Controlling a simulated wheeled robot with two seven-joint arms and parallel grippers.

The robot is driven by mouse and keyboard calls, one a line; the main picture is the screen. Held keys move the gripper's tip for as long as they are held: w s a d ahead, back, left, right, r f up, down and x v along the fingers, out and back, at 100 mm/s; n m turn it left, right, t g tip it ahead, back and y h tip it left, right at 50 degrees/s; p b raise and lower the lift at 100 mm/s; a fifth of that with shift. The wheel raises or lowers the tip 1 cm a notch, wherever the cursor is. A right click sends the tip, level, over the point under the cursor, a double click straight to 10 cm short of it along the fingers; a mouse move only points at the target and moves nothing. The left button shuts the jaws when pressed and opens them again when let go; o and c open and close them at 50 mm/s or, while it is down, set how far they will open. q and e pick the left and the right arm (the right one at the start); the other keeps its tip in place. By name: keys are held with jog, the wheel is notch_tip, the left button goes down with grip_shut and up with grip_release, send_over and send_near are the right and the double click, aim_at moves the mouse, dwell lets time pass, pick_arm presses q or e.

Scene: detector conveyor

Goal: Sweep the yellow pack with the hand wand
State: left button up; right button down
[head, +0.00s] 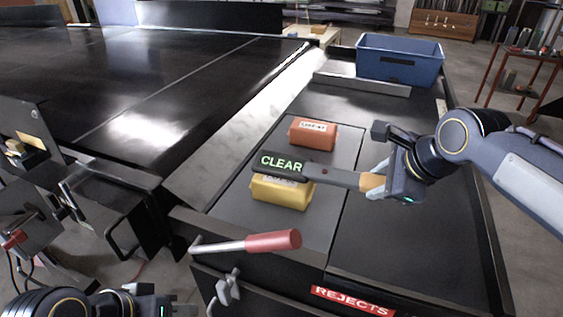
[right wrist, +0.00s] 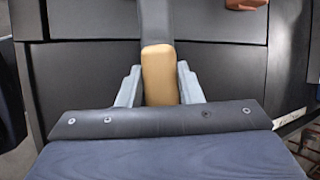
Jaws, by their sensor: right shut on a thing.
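The yellow pack (head: 282,192) lies on the dark grey plate, partly hidden under the hand wand. The hand wand (head: 324,174) is dark, and its head shows green "CLEAR" lettering over the pack; I cannot tell whether they touch. My right gripper (head: 380,182) is shut on the wand's tan handle, to the right of the pack. In the right wrist view the tan handle (right wrist: 159,75) sits between the two fingers. My left gripper (head: 150,303) is at the bottom left edge, far from the pack, and its fingers are not clear.
An orange-red pack (head: 313,134) lies just behind the yellow one. A blue bin (head: 399,62) stands at the back. A red-handled lever (head: 270,241) sticks out in front, above a "REJECTS" label (head: 352,301). The black surface right of the plate is mostly clear.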

jog(key=shift+r, duration=0.1)
notch_tip(320, 180, up, 6)
jog(key=p, duration=0.5)
jog(key=shift+p, duration=0.3)
